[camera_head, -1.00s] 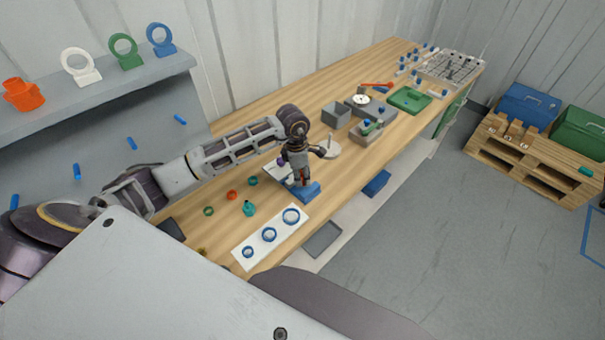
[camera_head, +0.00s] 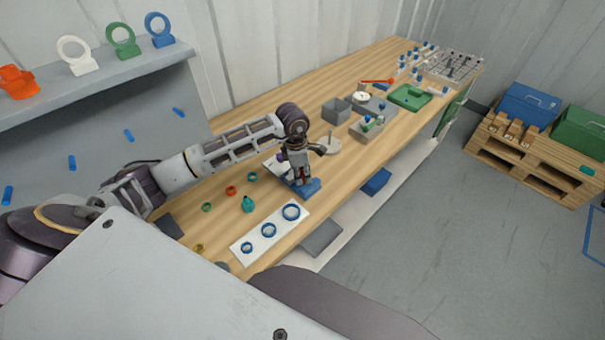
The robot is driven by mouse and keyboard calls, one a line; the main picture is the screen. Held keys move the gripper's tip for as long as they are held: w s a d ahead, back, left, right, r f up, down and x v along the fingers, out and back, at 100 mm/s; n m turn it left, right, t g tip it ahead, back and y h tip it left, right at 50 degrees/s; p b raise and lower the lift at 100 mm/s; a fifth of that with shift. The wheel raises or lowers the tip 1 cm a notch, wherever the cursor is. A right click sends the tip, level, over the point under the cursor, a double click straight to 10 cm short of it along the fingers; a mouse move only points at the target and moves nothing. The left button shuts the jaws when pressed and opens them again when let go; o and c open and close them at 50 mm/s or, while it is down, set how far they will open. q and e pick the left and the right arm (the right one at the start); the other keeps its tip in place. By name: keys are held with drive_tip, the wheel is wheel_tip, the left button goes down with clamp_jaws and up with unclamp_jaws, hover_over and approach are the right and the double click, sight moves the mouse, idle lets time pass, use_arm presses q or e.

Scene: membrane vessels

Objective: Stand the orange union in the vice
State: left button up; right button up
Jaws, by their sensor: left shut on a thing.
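My left gripper (camera_head: 301,180) points down over the blue vice (camera_head: 313,188) near the front edge of the bench. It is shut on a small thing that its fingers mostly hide. I cannot make out the thing's colour or whether it touches the vice. I cannot tell which orange piece is the union. My right gripper is not in view.
A white board (camera_head: 257,245) with blue rings lies in front of the vice. A teal fitting (camera_head: 248,204) and small green rings lie left of it. A grey bin (camera_head: 336,111), a round plate (camera_head: 328,147) and a green tray (camera_head: 410,97) stand farther along the bench.

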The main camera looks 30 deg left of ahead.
use_arm(q)
drive_tip(key=shift+s+f, duration=0.45)
drive_tip(key=shift+f, duration=0.35)
drive_tip(key=o, duration=1.1)
drive_tip(key=shift+w+f+g, duration=0.2)
drive_tip(key=shift+w+g, duration=0.1)
drive_tip(key=shift+s+a+r, duration=0.1)
drive_tip(key=shift+a+r, duration=0.1)
drive_tip(key=shift+r, duration=1.9)
drive_tip(key=shift+s+a+r, duration=0.1)
drive_tip(key=shift+a+r, duration=0.05)
drive_tip(key=shift+r, duration=1.95)
drive_tip(key=shift+a+r, duration=0.2)
drive_tip(key=shift+r, duration=1.9)
